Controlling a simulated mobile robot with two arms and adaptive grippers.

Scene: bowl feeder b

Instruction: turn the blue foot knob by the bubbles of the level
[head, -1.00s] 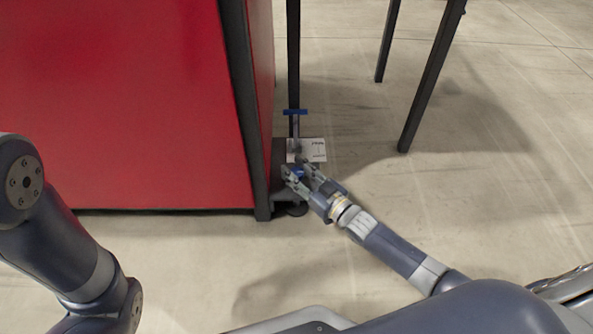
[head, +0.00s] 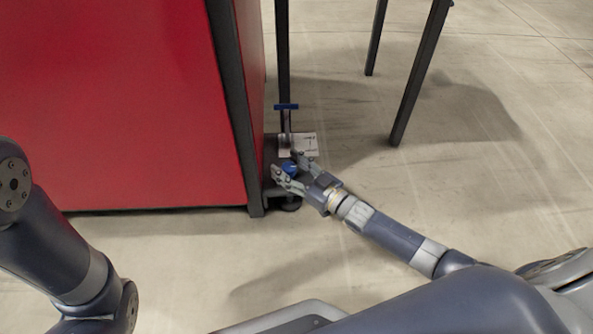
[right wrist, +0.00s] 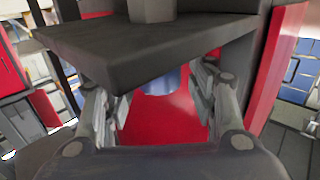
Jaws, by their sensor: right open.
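The blue foot knob (head: 289,167) sits low at the foot of the machine, beside the red cabinet's corner post. My right gripper (head: 288,168) is open, its two fingers on either side of the knob in the head view; whether they touch it I cannot tell. In the right wrist view the knob (right wrist: 160,82) shows blue between the open fingers (right wrist: 160,95), under a dark plate. A small level with a blue top bar (head: 286,106) stands behind the knob; its bubbles are too small to read. My left gripper is out of view.
The red cabinet (head: 120,100) with its dark corner post (head: 236,110) stands left of the knob. Dark legs (head: 420,75) stand at the back right. The floor (head: 430,190) to the right is open.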

